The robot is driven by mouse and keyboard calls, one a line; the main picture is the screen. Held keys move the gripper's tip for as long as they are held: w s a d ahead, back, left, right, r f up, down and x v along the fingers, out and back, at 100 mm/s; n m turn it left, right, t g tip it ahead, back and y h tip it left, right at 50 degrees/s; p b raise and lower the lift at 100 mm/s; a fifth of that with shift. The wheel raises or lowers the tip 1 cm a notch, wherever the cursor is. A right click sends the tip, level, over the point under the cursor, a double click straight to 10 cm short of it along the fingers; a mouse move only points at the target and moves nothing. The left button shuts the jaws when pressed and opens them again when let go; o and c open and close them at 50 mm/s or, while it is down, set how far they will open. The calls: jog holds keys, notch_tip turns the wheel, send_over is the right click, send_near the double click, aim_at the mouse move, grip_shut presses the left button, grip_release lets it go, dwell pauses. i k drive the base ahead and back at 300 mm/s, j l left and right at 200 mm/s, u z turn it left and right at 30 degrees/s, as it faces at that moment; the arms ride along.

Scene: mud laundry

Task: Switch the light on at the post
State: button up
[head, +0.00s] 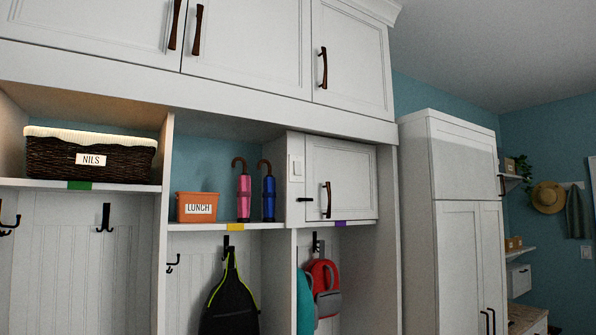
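A small white switch plate (297,168) sits on the white post (296,183) left of the small cupboard door in the head view. The plate is pale on pale, and I cannot tell its rocker's position. A short dark piece (305,199) shows just below it. My gripper is not in view.
The small closed cupboard (343,178) has a dark handle. Left of it are pink (243,194) and blue umbrellas (269,195), an orange LUNCH box (197,207) and a wicker NILS basket (90,155). Bags hang below. A tall white cabinet (455,220) stands right.

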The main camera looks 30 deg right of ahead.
aim_at(297, 165)
jog(key=i+l, duration=1.15)
jog(key=k+l+z, duration=0.05)
jog(key=l, duration=0.05)
